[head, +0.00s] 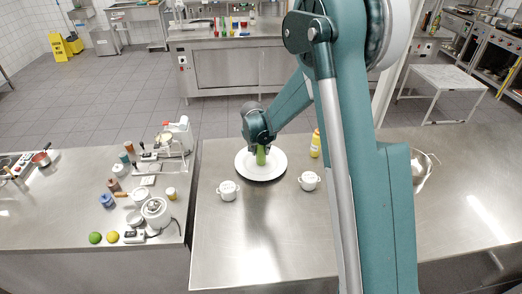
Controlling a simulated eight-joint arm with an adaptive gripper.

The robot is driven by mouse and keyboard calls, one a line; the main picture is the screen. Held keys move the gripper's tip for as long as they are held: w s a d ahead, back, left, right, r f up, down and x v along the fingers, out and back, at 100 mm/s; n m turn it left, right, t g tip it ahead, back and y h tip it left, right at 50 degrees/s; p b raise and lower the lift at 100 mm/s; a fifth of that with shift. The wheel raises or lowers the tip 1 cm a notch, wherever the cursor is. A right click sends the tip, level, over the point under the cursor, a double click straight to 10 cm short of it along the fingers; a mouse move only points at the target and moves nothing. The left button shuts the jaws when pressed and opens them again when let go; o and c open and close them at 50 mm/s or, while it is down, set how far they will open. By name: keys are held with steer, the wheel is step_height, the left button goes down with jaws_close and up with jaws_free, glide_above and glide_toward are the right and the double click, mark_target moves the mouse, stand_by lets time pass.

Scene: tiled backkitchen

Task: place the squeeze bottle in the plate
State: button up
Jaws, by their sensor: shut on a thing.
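A green bottle (261,158), likely the squeeze bottle, is upright in my gripper (260,148) over the middle of the white round plate (247,172). My gripper is shut on its upper part. The plate lies on the steel counter. I cannot tell whether the bottle's base touches the plate. A yellow bottle (315,144) stands on the counter just right of the plate.
Two white cups stand near the plate, one at the front left (228,190) and one at the front right (309,180). The counter front (262,235) is clear. A cluttered counter (60,220) with scales, jars and fruit stands to the left. A metal bowl (421,166) is at right.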

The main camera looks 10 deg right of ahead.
steer(key=shift+f, duration=0.35)
steer(key=o, duration=1)
steer(key=shift+r, duration=0.3)
steer(key=shift+v, duration=5.9)
steer(key=shift+r, duration=0.1)
